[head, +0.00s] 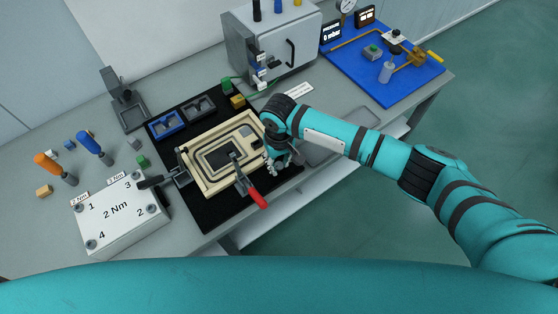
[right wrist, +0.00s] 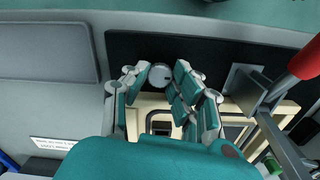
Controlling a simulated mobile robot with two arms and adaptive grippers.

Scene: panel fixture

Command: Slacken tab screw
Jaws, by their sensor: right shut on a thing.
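A beige panel fixture (head: 199,184) lies on a black mat with a dark panel in it. My right gripper (head: 280,160) is at the right end of the fixture, reaching down. In the right wrist view its fingers (right wrist: 162,82) are shut on a round grey screw head (right wrist: 160,72), which I take for the tab screw. The screw's shank is hidden, and the head view does not show the screw clearly behind the gripper. The beige fixture (right wrist: 147,103) shows just beyond the fingers. My left gripper is not in view.
A red-handled clamp (head: 256,196) stands at the fixture's front edge, close to my gripper. A dark clamp (head: 178,178) is at its left. A white numbered block (head: 119,216), screwdrivers (head: 94,147), a grey cabinet (head: 268,48) and a blue board (head: 378,85) surround it.

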